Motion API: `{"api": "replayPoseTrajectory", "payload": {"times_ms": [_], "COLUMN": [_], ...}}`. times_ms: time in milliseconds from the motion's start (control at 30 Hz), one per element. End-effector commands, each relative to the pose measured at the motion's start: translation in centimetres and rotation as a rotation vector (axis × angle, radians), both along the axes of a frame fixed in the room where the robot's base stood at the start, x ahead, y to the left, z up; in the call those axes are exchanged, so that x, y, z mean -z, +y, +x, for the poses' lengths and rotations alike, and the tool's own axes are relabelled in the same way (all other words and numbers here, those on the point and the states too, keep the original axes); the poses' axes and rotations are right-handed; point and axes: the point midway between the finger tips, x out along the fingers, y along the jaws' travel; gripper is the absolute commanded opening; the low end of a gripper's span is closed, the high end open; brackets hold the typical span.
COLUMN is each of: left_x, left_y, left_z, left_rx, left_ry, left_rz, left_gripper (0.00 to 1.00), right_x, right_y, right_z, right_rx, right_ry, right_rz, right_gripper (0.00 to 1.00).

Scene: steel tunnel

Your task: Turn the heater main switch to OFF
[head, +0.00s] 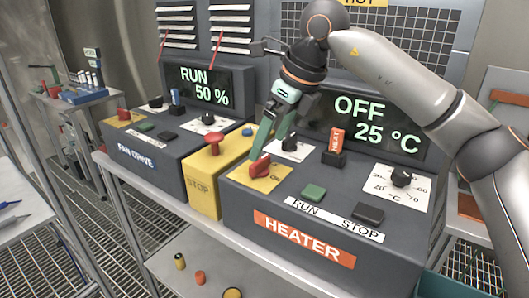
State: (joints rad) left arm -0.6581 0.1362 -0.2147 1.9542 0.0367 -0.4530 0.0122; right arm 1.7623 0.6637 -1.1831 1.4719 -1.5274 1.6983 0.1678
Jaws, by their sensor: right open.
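The heater main switch is a red rotary knob (260,165) on a yellow plate (264,180) at the left end of the heater panel. Its label is partly legible and its exact setting is hard to tell. The heater display (370,122) reads OFF and 25 °C. My right gripper (264,146) has green fingers pointing down and is open, with its fingertips right at the red knob. I cannot tell whether they touch it. My left gripper is not in view.
The heater panel also carries a green RUN button (314,192), a black STOP button (368,213), an orange HEAT lever (336,140) and a temperature dial (402,177). A red mushroom stop button (214,139) stands close left. The fan drive panel (150,150) lies farther left.

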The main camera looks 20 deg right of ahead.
Motion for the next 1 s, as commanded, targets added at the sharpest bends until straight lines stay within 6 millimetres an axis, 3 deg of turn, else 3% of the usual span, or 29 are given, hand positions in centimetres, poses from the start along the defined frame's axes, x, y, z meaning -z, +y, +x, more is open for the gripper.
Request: {"api": "replayPoseTrajectory", "payload": {"times_ms": [200,367,1000], "left_x": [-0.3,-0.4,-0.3], "left_y": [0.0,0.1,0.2], "left_z": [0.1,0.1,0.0], "left_rx": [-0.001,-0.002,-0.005], "left_ry": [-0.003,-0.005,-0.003], "left_rz": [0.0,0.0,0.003], "left_gripper": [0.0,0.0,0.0], "right_x": [-4.4,-6.1,-6.7], "right_y": [-1.1,-1.6,-1.7], "right_z": [-1.3,-1.9,-2.2], "right_rx": [0.0,0.0,-0.001], "right_ry": [-0.003,-0.001,0.001], "right_rz": [0.001,-0.001,-0.001], "right_gripper": [1.0,1.0,1.0]}}
